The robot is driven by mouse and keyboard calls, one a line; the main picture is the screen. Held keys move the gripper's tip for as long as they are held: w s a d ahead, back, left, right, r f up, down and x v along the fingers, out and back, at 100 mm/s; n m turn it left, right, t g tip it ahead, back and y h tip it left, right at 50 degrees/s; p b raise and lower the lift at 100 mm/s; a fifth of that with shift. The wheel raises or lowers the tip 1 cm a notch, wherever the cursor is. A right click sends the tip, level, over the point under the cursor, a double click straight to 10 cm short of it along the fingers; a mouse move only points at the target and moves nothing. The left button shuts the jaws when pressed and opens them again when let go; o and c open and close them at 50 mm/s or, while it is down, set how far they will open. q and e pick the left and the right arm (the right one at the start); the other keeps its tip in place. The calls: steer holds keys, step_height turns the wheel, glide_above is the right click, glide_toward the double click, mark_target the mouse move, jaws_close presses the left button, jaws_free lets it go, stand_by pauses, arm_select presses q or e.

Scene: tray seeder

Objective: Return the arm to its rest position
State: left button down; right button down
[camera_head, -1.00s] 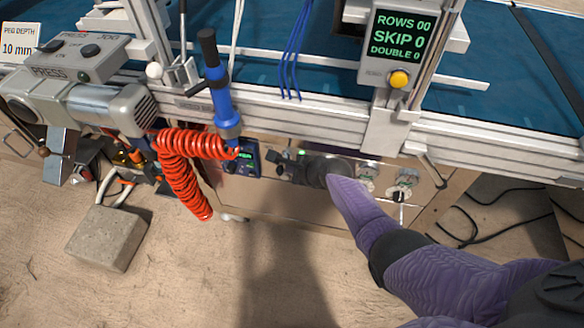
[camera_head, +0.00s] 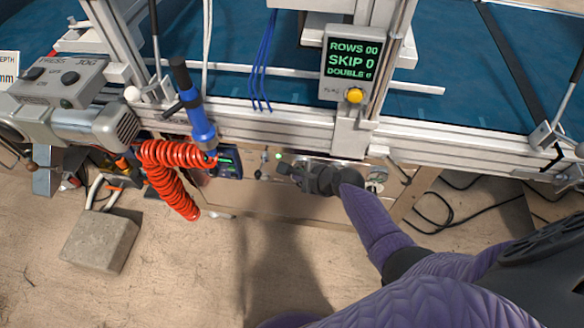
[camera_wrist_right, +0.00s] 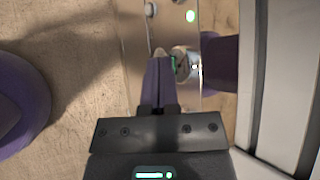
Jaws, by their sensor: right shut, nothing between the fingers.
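My right arm, in purple sleeving, reaches in from the lower right of the head view. Its dark gripper (camera_head: 286,168) is in front of the control panel (camera_head: 262,200) on the machine's front. In the right wrist view the gripper's fingers (camera_wrist_right: 160,62) are together with nothing between them. The fingertips appear close beside a round metal knob (camera_wrist_right: 184,62) on the panel; I cannot tell whether they touch. A green light (camera_wrist_right: 190,16) glows on the panel. My left gripper is in neither view.
A display (camera_head: 352,62) reads ROWS 00, SKIP 0, DOUBLE 0, above a yellow button (camera_head: 355,96). A blue tool (camera_head: 196,120) with a red coiled hose (camera_head: 172,180) hangs left of my gripper. A concrete block (camera_head: 100,242) lies on the floor. Open floor lies in front.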

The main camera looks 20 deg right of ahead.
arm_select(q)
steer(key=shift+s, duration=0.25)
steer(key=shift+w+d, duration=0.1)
